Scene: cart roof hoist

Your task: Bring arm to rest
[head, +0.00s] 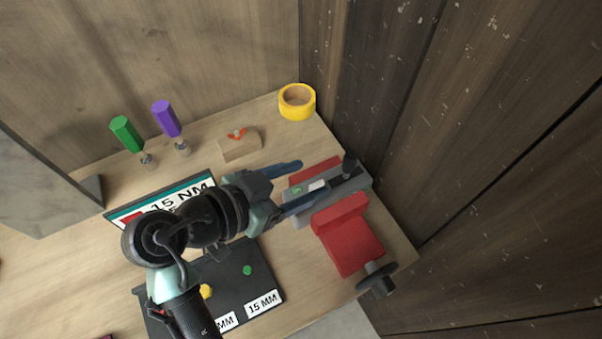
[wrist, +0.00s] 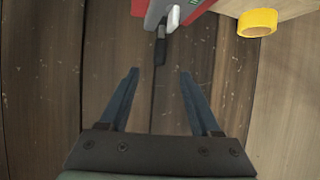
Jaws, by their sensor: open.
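My gripper (head: 294,183) is at the end of my arm, above the bench near the red vise. Its two blue fingers are spread apart with nothing between them. The fingers also show in the wrist view (wrist: 157,90), pointing toward the dark plank wall. The red vise (head: 348,240) stands at the bench's right end, with a grey part (head: 345,189) across its jaws. A small white and green piece (head: 309,187) lies at the grey part, close to the fingers; I cannot tell whether they touch. The vise's end shows at the top of the wrist view (wrist: 160,12).
A yellow tape roll (head: 297,103) stands at the back corner. A wooden block with an orange piece (head: 239,147), a purple-handled tool (head: 166,119) and a green-handled tool (head: 126,134) stand along the back. A dark labelled tray (head: 236,291) and a 15 NM sign (head: 135,212) lie near my arm. A plank wall (head: 460,130) bounds the right.

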